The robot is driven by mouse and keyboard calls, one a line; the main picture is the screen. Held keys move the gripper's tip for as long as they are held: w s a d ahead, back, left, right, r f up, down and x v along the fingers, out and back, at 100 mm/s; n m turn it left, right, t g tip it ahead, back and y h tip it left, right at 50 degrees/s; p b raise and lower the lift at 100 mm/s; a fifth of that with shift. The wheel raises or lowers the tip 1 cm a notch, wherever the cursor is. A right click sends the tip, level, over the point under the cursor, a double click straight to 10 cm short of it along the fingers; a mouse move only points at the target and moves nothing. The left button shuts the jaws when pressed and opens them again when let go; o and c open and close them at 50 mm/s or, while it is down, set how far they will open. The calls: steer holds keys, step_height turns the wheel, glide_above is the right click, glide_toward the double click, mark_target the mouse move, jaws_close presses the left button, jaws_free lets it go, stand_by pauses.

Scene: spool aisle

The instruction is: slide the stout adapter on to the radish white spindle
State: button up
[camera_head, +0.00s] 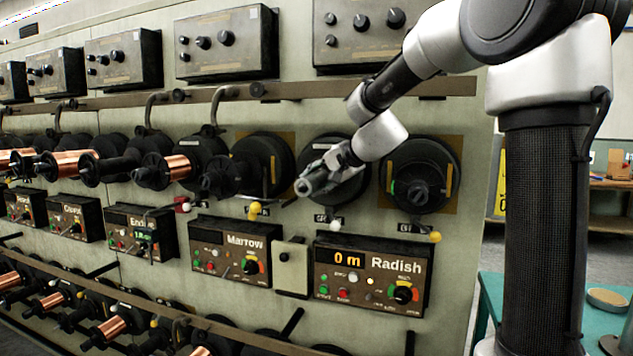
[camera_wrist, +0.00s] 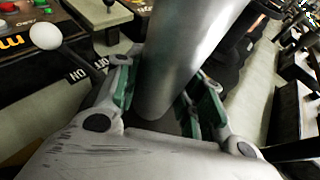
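My gripper (camera_head: 328,175) is in front of the white spindle's dark round flange (camera_head: 318,148), above the left part of the Radish panel. In the wrist view its green-padded fingers stand on both sides of a thick, smooth grey metal cylinder, the stout adapter (camera_wrist: 180,55), and appear closed on it. The adapter (camera_head: 308,187) points out to the left in the head view. The white ball lever (camera_head: 337,224) hangs below the flange; it also shows in the wrist view (camera_wrist: 45,36). The white spindle's shaft is hidden behind my gripper.
The Radish panel (camera_head: 372,276) reads 0 m. Its yellow-lever spindle (camera_head: 421,190) is bare to the right. The Marrow spindle (camera_head: 225,178) sticks out at left, near the adapter. Copper spools (camera_head: 177,167) line the aisle farther left. A teal table (camera_head: 490,292) stands at right.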

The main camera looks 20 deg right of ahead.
jaws_close()
steer(key=shift+w, duration=0.1)
steer(key=shift+w+d, duration=0.2)
steer(key=shift+d, duration=0.05)
steer(key=o, duration=1)
jaws_free()
